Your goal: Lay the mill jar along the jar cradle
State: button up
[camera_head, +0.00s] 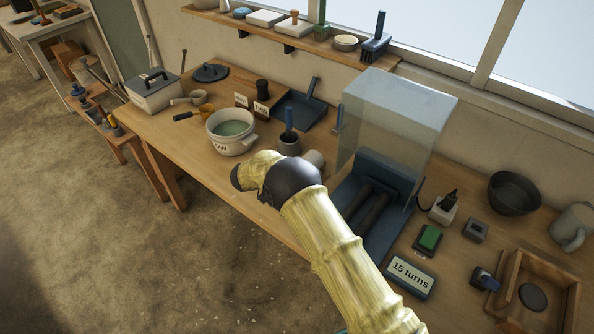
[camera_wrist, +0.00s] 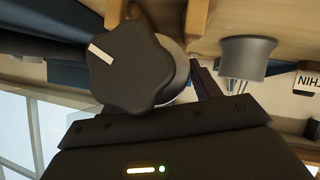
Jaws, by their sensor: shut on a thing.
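The mill jar (camera_wrist: 178,72) is a pale grey cylinder with a dark lobed lid bearing a white mark, close up in the wrist view. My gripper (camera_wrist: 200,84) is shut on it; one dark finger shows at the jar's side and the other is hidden. In the head view my arm hides the gripper, and a pale rounded end (camera_head: 314,159), apparently the jar's, shows behind it. Two wooden pieces (camera_wrist: 196,16) stand beyond the lid in the wrist view and may be the jar cradle. I cannot tell whether the jar touches them.
The blue mill base (camera_head: 384,168) with two dark rollers and a raised clear cover (camera_head: 400,115) stands right of my arm. A dark pot (camera_head: 289,143) with a blue-handled tool and a white pot (camera_head: 230,133) stand left. A "15 turns" display (camera_head: 410,277) lies at the front.

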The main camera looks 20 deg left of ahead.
jog(key=shift+f+b, duration=0.7)
jog(key=shift+f, duration=0.3)
dwell(2.2)
jog(key=o, duration=1.6)
jog(key=shift+o, duration=1)
jog(key=shift+s+f, duration=0.1)
jog(key=shift+f, duration=0.1)
jog(key=shift+r+p, duration=2.05)
jog(key=shift+r, duration=1.1)
